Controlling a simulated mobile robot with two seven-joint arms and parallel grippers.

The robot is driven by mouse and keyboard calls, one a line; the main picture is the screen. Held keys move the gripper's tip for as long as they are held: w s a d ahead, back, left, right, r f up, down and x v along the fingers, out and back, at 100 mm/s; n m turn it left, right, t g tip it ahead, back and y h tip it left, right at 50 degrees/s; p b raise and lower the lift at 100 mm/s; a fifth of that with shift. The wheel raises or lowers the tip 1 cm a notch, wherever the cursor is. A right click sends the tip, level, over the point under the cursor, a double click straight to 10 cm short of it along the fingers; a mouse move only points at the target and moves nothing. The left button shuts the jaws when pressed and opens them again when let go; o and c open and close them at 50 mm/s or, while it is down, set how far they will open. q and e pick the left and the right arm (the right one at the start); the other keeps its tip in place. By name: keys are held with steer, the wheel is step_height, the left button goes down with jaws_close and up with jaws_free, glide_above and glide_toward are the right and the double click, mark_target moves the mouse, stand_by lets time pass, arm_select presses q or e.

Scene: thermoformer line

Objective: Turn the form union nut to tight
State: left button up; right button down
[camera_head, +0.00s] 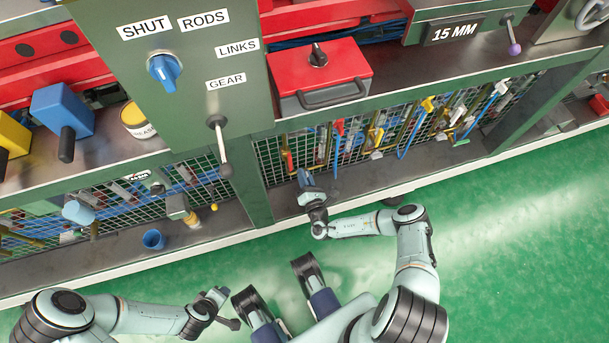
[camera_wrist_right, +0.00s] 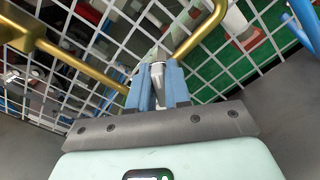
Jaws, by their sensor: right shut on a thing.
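The form union nut appears to be the small pale grey fitting (camera_wrist_right: 157,72) between my right fingers in the right wrist view. My right gripper (camera_wrist_right: 158,88), with blue fingers, is shut on it, and the fingers hide its sides. Brass-coloured pipes run close by on the left (camera_wrist_right: 70,58) and right (camera_wrist_right: 198,32). In the head view my right gripper (camera_head: 304,178) is at the mesh under the machine bench, and the nut cannot be made out there. My left gripper (camera_head: 226,311) is low in the picture, away from the machine. Its finger opening is unclear.
White wire mesh (camera_wrist_right: 115,45) stands behind the fitting. A blue pipe (camera_wrist_right: 304,27) is at the right wrist view's upper right. A green post (camera_head: 249,190) stands left of my right gripper. A blue cup (camera_head: 153,239) sits on the lower ledge. The green floor (camera_head: 510,220) is clear.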

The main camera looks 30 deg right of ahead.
steer(key=m, duration=0.4)
steer(key=shift+f+m, duration=0.15)
steer(key=shift+m, duration=0.15)
arm_select(q)
steer(key=shift+w+a+f+b, duration=0.25)
steer(key=shift+w+b, duration=0.05)
steer(key=shift+w, duration=0.15)
arm_select(e)
steer(key=m, duration=0.5)
steer(key=shift+f, duration=0.1)
steer(key=shift+m, duration=0.3)
steer(key=c, duration=1.2)
jaws_free()
steer(key=shift+o, duration=0.2)
